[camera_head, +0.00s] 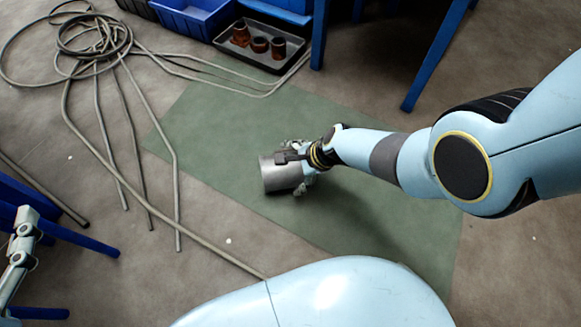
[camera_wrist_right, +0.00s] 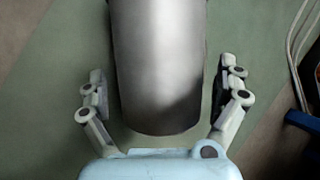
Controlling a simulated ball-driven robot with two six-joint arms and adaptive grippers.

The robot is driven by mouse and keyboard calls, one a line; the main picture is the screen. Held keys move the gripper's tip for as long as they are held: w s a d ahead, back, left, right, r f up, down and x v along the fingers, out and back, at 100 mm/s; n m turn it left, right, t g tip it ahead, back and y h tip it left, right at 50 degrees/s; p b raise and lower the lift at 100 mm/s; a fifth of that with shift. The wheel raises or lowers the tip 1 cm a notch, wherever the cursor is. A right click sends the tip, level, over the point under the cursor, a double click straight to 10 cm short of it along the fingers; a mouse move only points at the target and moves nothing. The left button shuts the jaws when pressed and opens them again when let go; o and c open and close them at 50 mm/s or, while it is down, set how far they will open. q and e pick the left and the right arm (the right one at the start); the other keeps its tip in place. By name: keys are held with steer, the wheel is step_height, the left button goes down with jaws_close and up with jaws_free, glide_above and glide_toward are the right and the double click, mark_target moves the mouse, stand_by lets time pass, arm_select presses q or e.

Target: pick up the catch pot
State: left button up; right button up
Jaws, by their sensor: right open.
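The catch pot (camera_head: 279,174) is a grey metal cylinder over the green floor mat in the head view. In the right wrist view the pot (camera_wrist_right: 158,65) fills the upper middle. My right gripper (camera_head: 296,171) is at the pot's right side. Its two fingers (camera_wrist_right: 160,92) are open, one on each side of the pot, with a visible gap to the metal on both sides. Part of the pot is hidden behind the gripper in the head view. My left gripper (camera_head: 26,232) is at the left edge, away from the pot; its jaw state is unclear.
The green mat (camera_head: 200,120) has clear room around the pot. Grey hoses and rods (camera_head: 95,50) lie on the floor at the left. A dark tray (camera_head: 262,58) with brown cups, blue bins (camera_head: 195,14) and blue table legs (camera_head: 435,60) stand at the back.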

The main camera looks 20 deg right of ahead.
steer(key=shift+b+x, duration=0.65)
steer(key=shift+x, duration=0.25)
steer(key=c, duration=1.2)
arm_select(q)
steer(key=w+d+r+m+t+h, duration=0.1)
steer(key=w+r+t, duration=0.2)
steer(key=r, duration=0.6)
steer(key=shift+w+r+t, duration=0.25)
steer(key=shift+w+t, duration=0.15)
steer(key=shift+t, duration=0.3)
arm_select(e)
steer(key=shift+c, duration=0.6)
steer(key=shift+r, duration=0.1)
